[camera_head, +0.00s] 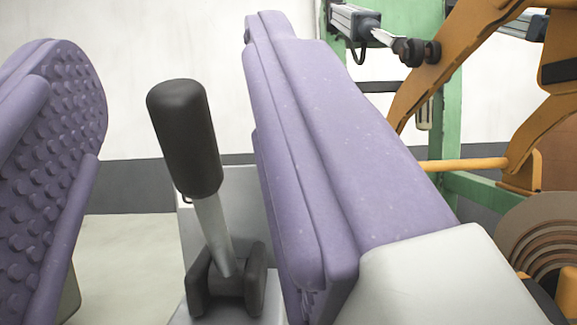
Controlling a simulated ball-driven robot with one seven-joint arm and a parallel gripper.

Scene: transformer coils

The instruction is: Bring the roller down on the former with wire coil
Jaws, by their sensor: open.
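My gripper (178,170) is open, with one purple studded finger at the left and the other purple finger at the middle right. A lever with a black handle (185,138) and a metal shaft stands between the fingers in the picture, leaning slightly left. I see no clear contact between the fingers and the handle. The lever's dark pivot (226,282) sits on a grey base. A wound coil (550,240) shows in part at the right edge, partly hidden behind my gripper's pale part. I cannot make out the roller for certain.
An orange arm frame (440,75) with an orange bar stands at the right. A green frame (447,120) and a pneumatic cylinder (360,25) are behind it. A white wall and pale floor (125,255) lie behind, with open floor at lower left.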

